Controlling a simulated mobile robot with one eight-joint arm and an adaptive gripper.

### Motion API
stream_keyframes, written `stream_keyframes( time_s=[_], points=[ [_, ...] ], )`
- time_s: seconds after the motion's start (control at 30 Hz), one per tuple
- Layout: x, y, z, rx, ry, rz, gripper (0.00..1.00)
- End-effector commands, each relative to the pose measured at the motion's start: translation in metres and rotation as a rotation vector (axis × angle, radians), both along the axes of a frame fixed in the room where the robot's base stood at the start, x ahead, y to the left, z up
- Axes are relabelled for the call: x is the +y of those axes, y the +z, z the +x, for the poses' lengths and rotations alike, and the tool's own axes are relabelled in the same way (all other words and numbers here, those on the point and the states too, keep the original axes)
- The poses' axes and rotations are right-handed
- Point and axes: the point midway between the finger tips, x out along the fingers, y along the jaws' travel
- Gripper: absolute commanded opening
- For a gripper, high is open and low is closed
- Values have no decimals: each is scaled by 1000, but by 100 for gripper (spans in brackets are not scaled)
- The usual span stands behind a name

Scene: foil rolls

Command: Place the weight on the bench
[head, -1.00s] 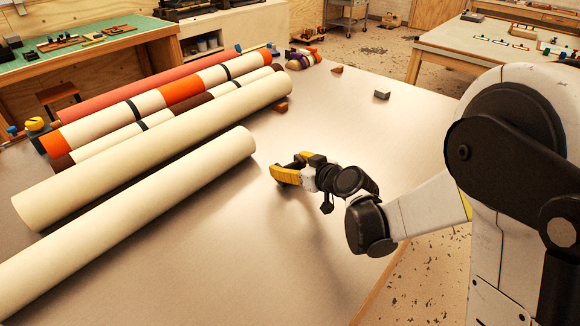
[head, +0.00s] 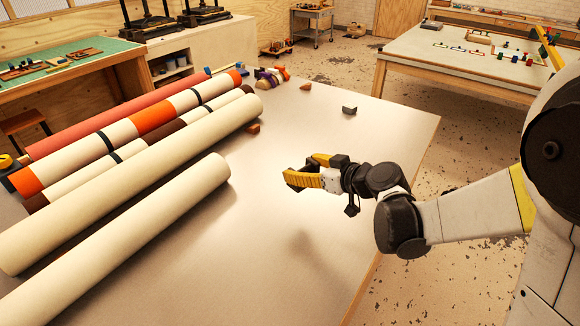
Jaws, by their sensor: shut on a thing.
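My gripper (head: 308,170), with yellow fingers, is above the smooth bench top (head: 290,265), to the right of the front cream roll's end. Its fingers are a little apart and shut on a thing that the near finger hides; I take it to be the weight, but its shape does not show. A small dark grey block (head: 349,109) lies on the bench beyond the gripper, apart from it.
Long cream rolls (head: 120,240) and a striped orange roll (head: 150,120) fill the bench's left side. A brown wedge (head: 305,86) lies near the far edge. Another table (head: 480,62) with small items stands at the back right. The bench middle is clear.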

Motion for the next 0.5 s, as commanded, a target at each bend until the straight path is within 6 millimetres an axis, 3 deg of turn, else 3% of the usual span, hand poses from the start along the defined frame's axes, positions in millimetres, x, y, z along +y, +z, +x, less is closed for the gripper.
stream_keyframes(
  time_s=[0.17, 0.27, 0.5],
  points=[
    [-22, 5, -2, 1, -37, 1, 32],
    [-45, 6, -5, 3, -91, -1, 32],
    [-126, 6, -24, 5, -301, -2, 32]
  ],
)
